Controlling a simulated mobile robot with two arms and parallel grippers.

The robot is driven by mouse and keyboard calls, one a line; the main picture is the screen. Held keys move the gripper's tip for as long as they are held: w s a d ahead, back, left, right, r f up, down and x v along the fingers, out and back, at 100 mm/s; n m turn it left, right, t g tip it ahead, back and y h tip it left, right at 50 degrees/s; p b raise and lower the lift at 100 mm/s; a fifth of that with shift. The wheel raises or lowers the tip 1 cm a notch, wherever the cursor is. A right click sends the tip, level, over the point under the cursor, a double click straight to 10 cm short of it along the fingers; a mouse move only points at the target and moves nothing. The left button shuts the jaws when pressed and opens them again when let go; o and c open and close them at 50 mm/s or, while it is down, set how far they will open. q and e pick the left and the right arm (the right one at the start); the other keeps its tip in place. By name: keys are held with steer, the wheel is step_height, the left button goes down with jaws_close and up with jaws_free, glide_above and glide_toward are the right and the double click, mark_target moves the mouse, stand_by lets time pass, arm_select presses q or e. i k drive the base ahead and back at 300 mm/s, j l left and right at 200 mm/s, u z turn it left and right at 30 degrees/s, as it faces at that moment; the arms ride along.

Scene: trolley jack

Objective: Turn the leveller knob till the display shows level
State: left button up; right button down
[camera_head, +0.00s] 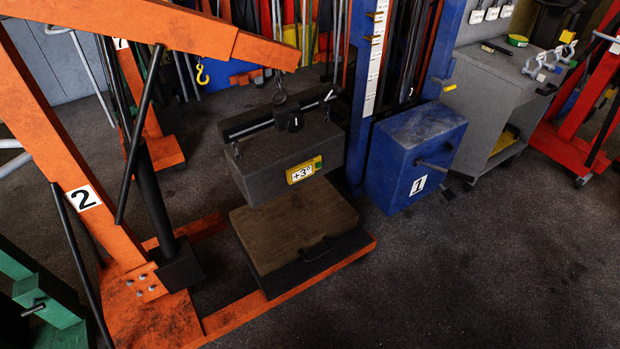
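A dark grey block (285,160) hangs from a hook (279,97) under the orange crane's boom (200,35). A black leveller bar (258,124) lies along its top, with a small dark slider block (291,123) under the hook. At the bar's right end is a dark part with a pale tip (330,95); I cannot tell for sure whether this is the knob. A yellow-framed display (303,170) on the block's front reads about +3°. The block looks slightly tilted. Neither of my grippers shows in this view.
A wooden-topped platform (290,225) lies below the block. The crane's orange base (150,310) is at left. A blue box (415,150) on a blue column stands right of the block. A grey cabinet (490,110) stands farther right. The floor at lower right is clear.

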mark_target(293, 122)
steer(key=i+l, duration=0.25)
steer(key=i+l+u, duration=0.15)
steer(key=l, duration=0.3)
steer(key=i+l, duration=0.25)
steer(key=i+l+u, duration=0.15)
steer(key=l, duration=0.3)
steer(key=i+l, duration=0.25)
steer(key=l, duration=0.15)
steer(key=u, duration=0.05)
